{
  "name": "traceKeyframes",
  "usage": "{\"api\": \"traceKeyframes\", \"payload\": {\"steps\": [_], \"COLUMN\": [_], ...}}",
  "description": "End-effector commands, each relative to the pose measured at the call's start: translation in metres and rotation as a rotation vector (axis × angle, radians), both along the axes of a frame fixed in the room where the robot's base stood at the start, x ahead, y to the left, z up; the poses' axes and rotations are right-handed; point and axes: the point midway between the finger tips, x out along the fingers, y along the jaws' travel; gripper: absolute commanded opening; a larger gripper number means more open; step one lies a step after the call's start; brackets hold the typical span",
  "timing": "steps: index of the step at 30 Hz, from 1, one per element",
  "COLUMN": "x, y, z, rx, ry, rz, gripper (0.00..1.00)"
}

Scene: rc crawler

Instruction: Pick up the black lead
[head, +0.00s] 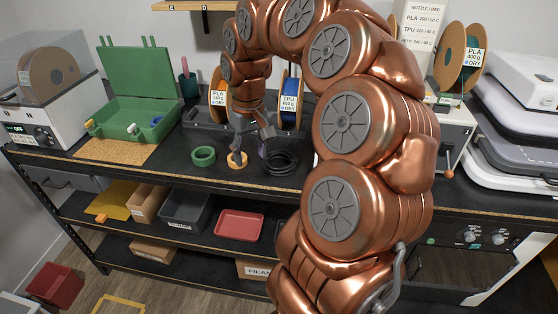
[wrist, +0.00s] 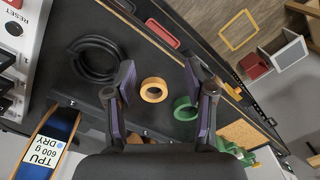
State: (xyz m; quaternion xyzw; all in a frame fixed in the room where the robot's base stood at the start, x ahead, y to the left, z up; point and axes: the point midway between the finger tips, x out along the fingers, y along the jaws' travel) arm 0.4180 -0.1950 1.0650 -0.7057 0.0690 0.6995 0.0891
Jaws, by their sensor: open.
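The black lead (head: 281,163) lies in a flat coil on the dark workbench, to the right of my gripper in the head view. It also shows at the upper left of the wrist view (wrist: 84,57), beside the left finger, which covers part of its edge. My gripper (head: 251,155) points down over the bench. In the wrist view my gripper (wrist: 158,76) is open and empty, with an orange ring (wrist: 154,90) visible between its fingers. The fingers are not around the lead.
A green ring (head: 203,156) lies left of the orange one. Filament spools (head: 289,101) stand behind the lead. An open green case (head: 135,108) and a cork mat (head: 115,151) are at the left. The bench's front edge (head: 215,180) is close.

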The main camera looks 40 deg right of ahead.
Motion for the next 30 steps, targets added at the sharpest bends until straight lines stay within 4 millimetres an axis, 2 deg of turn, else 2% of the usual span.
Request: {"api": "traceKeyframes", "payload": {"steps": [1, 6, 9, 12, 17, 30], "x": [0.007, 0.010, 0.005, 0.001, -0.002, -0.001], "y": [-0.026, -0.098, -0.128, -0.146, -0.155, -0.153], "z": [-0.002, -0.014, -0.021, -0.025, -0.033, -0.062], "rx": [0.000, -0.012, -0.017, -0.022, -0.025, -0.024], "ry": [-0.005, -0.001, 0.007, 0.013, 0.018, 0.019], "rz": [-0.049, -0.184, -0.244, -0.280, -0.298, -0.296], "gripper": [0.54, 0.54, 0.54, 0.54, 0.54, 0.54]}}
